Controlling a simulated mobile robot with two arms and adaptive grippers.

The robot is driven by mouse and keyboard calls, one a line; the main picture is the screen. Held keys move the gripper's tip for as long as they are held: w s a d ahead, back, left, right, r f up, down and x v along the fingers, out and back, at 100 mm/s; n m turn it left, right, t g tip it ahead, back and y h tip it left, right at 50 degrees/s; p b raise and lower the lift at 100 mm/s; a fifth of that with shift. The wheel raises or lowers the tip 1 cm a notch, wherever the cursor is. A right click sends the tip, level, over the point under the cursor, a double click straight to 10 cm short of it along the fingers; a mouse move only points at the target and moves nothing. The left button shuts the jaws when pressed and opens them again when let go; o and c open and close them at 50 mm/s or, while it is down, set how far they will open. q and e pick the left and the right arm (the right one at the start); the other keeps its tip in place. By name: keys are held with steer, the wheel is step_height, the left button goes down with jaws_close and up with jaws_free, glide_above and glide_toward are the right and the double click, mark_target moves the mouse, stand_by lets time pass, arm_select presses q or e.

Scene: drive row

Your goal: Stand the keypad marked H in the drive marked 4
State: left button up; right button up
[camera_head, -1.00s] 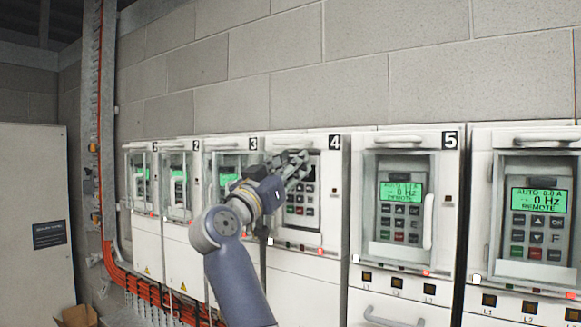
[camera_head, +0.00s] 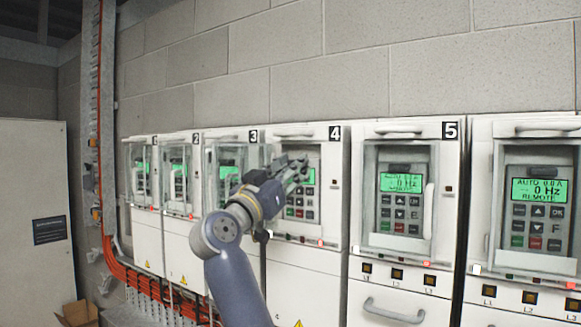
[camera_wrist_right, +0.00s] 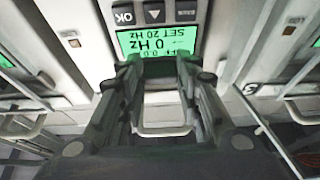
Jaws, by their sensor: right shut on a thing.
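Drive 4 (camera_head: 308,261) is the white cabinet marked 4 in the middle of the head view. A grey keypad (camera_head: 301,206) is upright in its front recess, with its green display partly showing and lit. My right gripper (camera_head: 297,168) is at the top of this keypad and shut on it. In the right wrist view the keypad (camera_wrist_right: 155,15) is upside down, its lit display reading 0 Hz, with the gripper fingers (camera_wrist_right: 160,85) on either side of its upper end. The letter on the keypad cannot be seen. My left gripper is not in view.
Drive 5 (camera_head: 449,200) and another drive (camera_head: 564,265) stand to the right, with lit keypads. Drives 3 (camera_head: 253,136), 2 and 1 stand to the left, their clear covers close to my right arm. A cardboard box (camera_head: 78,314) is at lower left.

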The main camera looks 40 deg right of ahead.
steer(key=shift+f, duration=0.1)
steer(key=o, duration=1.1)
steer(key=shift+a+f, duration=0.1)
steer(key=v, duration=1.2)
steer(key=shift+s, duration=0.1)
